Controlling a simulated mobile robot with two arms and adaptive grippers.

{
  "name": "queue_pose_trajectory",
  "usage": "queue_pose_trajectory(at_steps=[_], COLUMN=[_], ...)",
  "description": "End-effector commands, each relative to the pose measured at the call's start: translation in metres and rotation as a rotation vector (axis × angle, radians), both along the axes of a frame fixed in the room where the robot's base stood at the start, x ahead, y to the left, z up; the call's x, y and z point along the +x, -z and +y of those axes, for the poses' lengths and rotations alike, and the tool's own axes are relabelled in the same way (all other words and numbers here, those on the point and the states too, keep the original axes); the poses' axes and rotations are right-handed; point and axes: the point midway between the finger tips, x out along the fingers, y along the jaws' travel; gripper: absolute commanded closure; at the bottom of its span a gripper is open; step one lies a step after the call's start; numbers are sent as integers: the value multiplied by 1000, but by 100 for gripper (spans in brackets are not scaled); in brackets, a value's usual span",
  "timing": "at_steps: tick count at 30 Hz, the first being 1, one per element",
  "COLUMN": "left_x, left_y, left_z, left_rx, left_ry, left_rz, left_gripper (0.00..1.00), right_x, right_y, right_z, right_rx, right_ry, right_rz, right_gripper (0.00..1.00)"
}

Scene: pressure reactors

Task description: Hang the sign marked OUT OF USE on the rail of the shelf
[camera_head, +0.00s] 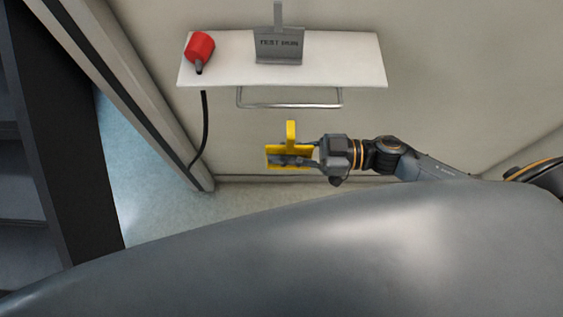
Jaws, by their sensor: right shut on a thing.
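A yellow sign (291,133) with a hook-like upper part is held in my right gripper (294,160), which is shut on its lower plate. The gripper covers part of the plate, so I cannot read its lettering. The metal rail (290,105) runs under the front of the white shelf (345,68). In the picture the sign is just below the rail, with a small gap between them; I cannot tell the depth between them. A grey sign (279,43) stands on the shelf with dark lettering that looks like TEST RUN. My left gripper is not in view.
A red object with a dark nozzle (200,48) lies at the shelf's left end. A black cable (205,125) hangs below it along the wall. A post (120,85) and dark frame stand at the left. The wall right of the shelf is clear.

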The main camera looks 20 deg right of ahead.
Motion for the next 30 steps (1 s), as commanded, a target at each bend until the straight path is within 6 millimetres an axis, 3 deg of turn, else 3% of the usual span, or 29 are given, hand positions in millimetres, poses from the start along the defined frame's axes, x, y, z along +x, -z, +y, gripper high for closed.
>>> queue_pose_trajectory(at_steps=[26, 30], left_x=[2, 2], left_y=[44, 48], left_z=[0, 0], left_rx=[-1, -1], left_ry=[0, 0], left_rz=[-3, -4], left_gripper=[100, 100], right_x=[68, 69], right_y=[2, 11], right_z=[-19, -20], right_rx=[1, 0], right_ry=[0, 0], right_rz=[-3, 1], right_gripper=[100, 100])
